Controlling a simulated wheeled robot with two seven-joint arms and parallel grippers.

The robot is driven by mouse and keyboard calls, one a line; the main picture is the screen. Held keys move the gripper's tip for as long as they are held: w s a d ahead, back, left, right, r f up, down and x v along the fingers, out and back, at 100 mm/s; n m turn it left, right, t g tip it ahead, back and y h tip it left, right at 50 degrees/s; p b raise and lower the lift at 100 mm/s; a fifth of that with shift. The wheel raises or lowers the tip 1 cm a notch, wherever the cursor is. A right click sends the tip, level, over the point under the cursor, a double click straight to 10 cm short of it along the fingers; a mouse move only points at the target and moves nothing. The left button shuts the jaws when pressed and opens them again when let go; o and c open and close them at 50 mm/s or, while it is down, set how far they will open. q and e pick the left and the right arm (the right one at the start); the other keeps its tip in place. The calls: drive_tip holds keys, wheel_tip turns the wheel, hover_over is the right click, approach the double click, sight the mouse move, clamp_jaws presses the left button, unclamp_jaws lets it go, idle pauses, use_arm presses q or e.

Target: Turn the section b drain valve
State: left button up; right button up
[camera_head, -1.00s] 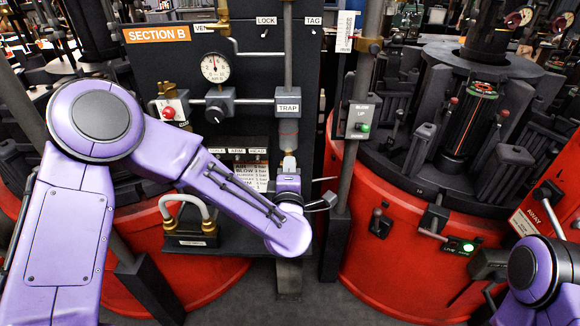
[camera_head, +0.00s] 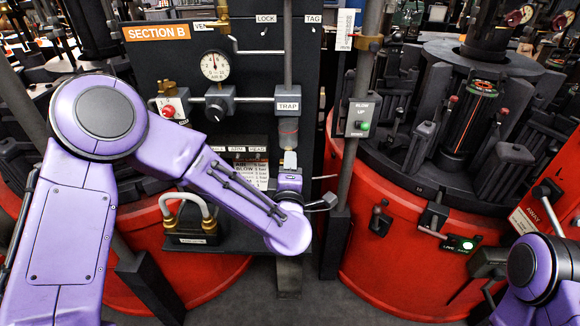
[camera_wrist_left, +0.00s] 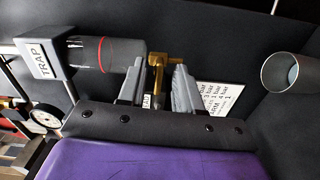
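The section B panel (camera_head: 262,70) carries an orange SECTION B label. A block marked TRAP (camera_head: 288,101) has a clear cylinder with a red ring (camera_wrist_left: 105,54) on it. A small brass drain valve (camera_wrist_left: 157,62) with a T-shaped handle sits at the cylinder's far end in the left wrist view. My left gripper (camera_wrist_left: 158,88) has one finger on each side of the brass stem, with gaps showing, so it looks open around it. In the head view my left gripper (camera_head: 289,160) is just below the trap, and the valve is hidden there. My right gripper is out of view.
A gauge (camera_head: 215,66), a black knob (camera_head: 215,112) and a red button (camera_head: 169,111) are left of the trap. A looped hose fitting (camera_head: 188,212) is below. A post with a green-lit box (camera_head: 359,119) stands close right, before a red drum (camera_head: 385,255).

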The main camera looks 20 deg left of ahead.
use_arm(q)
drive_tip(key=b+v, duration=0.2)
drive_tip(key=v, duration=0.8)
drive_tip(key=shift+s, duration=0.25)
drive_tip(key=shift+d, duration=0.1)
